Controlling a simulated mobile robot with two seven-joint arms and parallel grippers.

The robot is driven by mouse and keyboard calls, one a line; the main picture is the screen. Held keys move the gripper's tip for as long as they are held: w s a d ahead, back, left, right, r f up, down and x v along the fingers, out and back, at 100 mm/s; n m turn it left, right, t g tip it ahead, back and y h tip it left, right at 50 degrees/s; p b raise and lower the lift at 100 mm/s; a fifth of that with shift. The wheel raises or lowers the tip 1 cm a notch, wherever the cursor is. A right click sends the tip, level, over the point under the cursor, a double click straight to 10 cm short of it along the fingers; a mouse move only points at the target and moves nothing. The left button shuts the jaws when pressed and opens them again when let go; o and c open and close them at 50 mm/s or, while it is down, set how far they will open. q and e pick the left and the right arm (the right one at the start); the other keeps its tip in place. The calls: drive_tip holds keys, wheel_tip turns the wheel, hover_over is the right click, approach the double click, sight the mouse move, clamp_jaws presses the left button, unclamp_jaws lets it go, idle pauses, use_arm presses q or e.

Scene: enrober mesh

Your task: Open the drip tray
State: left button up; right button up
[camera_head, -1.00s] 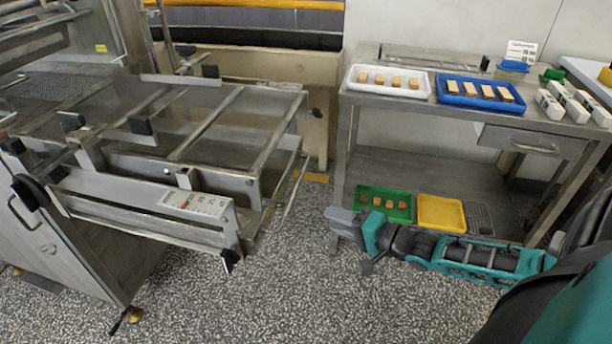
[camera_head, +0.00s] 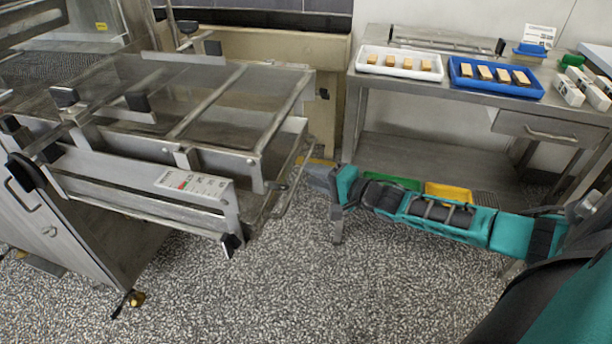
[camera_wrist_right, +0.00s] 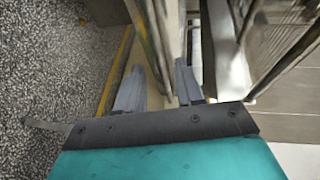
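The metal enrober frame (camera_head: 210,105) fills the left of the head view. Below its right end is a metal tray-like part with a thin bar handle (camera_head: 287,192), which looks like the drip tray. My right gripper (camera_head: 314,172) points left just to the right of that handle; I cannot tell whether they touch. In the right wrist view my right gripper (camera_wrist_right: 158,82) has its two grey fingers apart, with nothing clearly held between them. Blurred metal edges pass close above and to the right of the fingers. My left gripper is not in view.
A metal table (camera_head: 450,95) at right holds a white tray (camera_head: 400,75) and a blue tray (camera_head: 495,90) of small bars. My right forearm partly hides a green tray (camera_head: 395,181) and a yellow tray (camera_head: 449,191) on its lower shelf. Speckled floor (camera_head: 270,290) is clear in front.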

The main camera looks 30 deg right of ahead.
drive_tip(key=shift+b+x, duration=0.3)
drive_tip(key=shift+x, duration=1.4)
clamp_jaws()
